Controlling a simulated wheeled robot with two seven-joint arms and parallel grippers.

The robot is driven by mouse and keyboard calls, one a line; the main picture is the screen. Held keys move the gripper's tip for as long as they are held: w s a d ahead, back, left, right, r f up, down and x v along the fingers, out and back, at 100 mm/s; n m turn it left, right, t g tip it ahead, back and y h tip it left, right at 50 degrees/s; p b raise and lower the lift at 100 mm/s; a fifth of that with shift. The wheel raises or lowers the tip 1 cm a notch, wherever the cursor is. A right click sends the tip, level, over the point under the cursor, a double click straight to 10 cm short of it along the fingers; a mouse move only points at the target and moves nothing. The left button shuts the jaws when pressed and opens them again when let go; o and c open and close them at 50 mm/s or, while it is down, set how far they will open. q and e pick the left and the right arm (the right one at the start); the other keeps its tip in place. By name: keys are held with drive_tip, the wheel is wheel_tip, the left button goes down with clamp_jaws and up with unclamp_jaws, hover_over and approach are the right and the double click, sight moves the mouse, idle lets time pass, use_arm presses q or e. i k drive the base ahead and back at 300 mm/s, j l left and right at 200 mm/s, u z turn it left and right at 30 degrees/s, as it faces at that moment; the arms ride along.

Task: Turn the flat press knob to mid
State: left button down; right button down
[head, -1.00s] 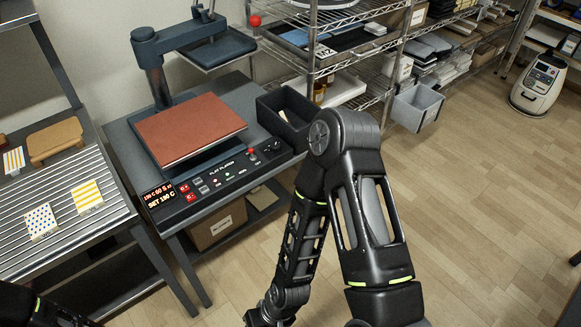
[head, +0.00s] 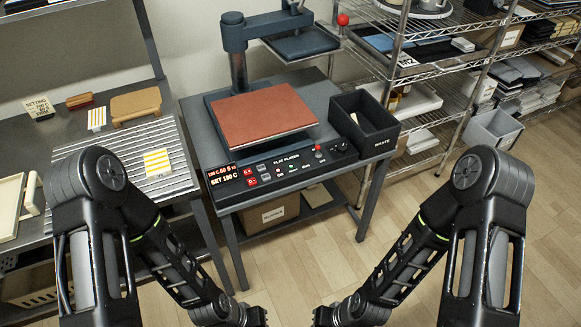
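The flat press (head: 262,113) stands on a grey table in the middle of the head view, with a reddish-brown pad on its bed. The black control panel (head: 290,168) along the front has a lit display, red buttons and a small red-topped control (head: 318,148). A dark round knob (head: 339,146) sits at the panel's right end; its pointer is too small to read. Both my arms reach down to the bottom edge, in front of the press and apart from it. Neither gripper's fingers show.
A black waste bin (head: 364,128) stands right of the press. A wire shelf rack (head: 440,70) with bins is at the right. A left bench holds a ribbed board (head: 127,157) with patterned pieces and a tan block (head: 136,106). Floor is clear between my arms.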

sight(341, 149)
drive_tip(key=i+l, duration=0.1)
drive_tip(key=i, duration=0.25)
drive_tip(key=i+l, duration=0.1)
drive_tip(key=i, duration=0.2)
drive_tip(key=i+z, duration=0.1)
drive_tip(key=z, duration=1.55)
